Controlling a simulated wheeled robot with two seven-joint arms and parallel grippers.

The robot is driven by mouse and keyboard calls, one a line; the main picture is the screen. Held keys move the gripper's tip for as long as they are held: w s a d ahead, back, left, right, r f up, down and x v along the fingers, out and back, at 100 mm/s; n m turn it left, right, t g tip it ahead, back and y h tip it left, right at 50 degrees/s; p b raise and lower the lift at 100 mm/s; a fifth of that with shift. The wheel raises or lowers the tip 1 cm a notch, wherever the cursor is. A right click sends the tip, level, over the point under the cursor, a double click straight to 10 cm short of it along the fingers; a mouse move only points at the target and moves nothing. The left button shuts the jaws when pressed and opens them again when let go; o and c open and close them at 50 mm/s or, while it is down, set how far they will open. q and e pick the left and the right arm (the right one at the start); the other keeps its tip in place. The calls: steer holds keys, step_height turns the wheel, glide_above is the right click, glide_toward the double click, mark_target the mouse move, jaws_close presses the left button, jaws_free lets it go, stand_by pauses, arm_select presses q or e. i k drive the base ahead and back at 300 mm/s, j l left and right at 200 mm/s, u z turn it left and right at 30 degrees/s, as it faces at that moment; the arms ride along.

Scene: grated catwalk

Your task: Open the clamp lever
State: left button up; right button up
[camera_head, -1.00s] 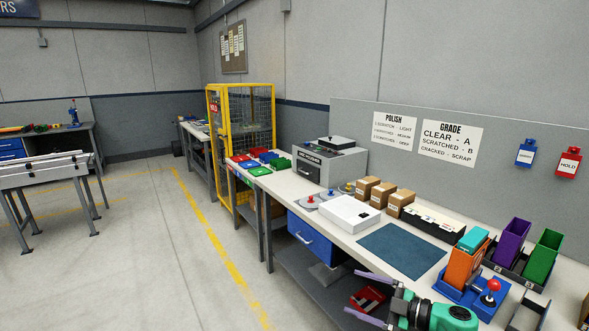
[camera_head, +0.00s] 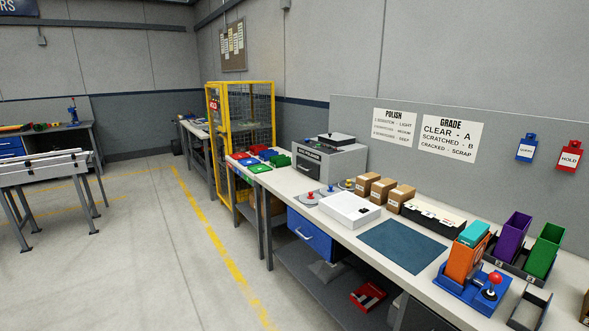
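A blue fixture (camera_head: 455,287) stands on the near right part of the workbench. A small lever with a red ball knob (camera_head: 495,278) rises upright from its right side; I take this to be the clamp lever. An orange bin (camera_head: 464,260) sits tilted in the fixture beside the lever, with a teal block (camera_head: 473,233) at its top. Whether the clamp presses on the bin I cannot tell. Neither of my grippers is in view, and nothing of mine touches the lever.
A purple bin (camera_head: 512,236) and a green bin (camera_head: 545,250) stand in a black rack behind the fixture. A dark blue mat (camera_head: 403,246) lies clear to the left. Cardboard boxes (camera_head: 382,189), a black tray (camera_head: 433,215) and a white box (camera_head: 350,210) stand farther along.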

mark_target(495, 278)
steer(key=l+z, duration=0.15)
steer(key=z, duration=1.2)
